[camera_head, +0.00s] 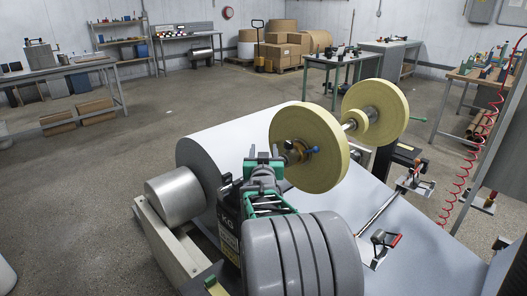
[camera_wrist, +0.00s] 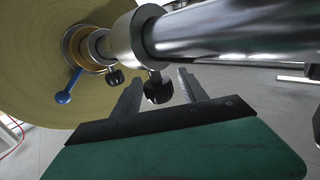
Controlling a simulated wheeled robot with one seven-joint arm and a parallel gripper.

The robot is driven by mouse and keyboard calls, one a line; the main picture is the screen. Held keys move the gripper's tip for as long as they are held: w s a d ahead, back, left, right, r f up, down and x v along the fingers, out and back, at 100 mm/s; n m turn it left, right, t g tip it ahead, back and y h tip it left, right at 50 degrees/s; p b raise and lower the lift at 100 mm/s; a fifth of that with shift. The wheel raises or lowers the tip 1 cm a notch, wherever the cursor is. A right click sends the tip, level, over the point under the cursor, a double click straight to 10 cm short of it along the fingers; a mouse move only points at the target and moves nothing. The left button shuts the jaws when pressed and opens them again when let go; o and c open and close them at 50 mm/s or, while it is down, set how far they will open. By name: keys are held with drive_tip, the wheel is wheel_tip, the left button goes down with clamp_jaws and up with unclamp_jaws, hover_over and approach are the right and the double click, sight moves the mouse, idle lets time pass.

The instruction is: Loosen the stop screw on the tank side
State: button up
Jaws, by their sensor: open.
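Two black knobbed screws hang under collars on a metal shaft (camera_wrist: 225,30) in the wrist view. The nearer, larger black knob (camera_wrist: 158,90) is under the wide collar (camera_wrist: 125,42). The smaller black knob (camera_wrist: 114,77) is farther left, close to the yellow disc (camera_wrist: 30,70). The frames do not show which one is on the tank side. My gripper (camera_wrist: 160,79) is open, its two fingers on either side of the larger knob; contact cannot be told.
A blue-ended lever (camera_wrist: 67,90) juts from the yellow disc's hub. A large white paper roll (camera_head: 235,140) lies beside my arm, with a sheet (camera_head: 420,255) at right. A far yellow disc (camera_head: 388,108) and workbenches stand beyond.

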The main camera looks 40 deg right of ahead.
drive_tip(key=shift+w+d, duration=0.15)
drive_tip(key=shift+c, duration=0.4)
clamp_jaws()
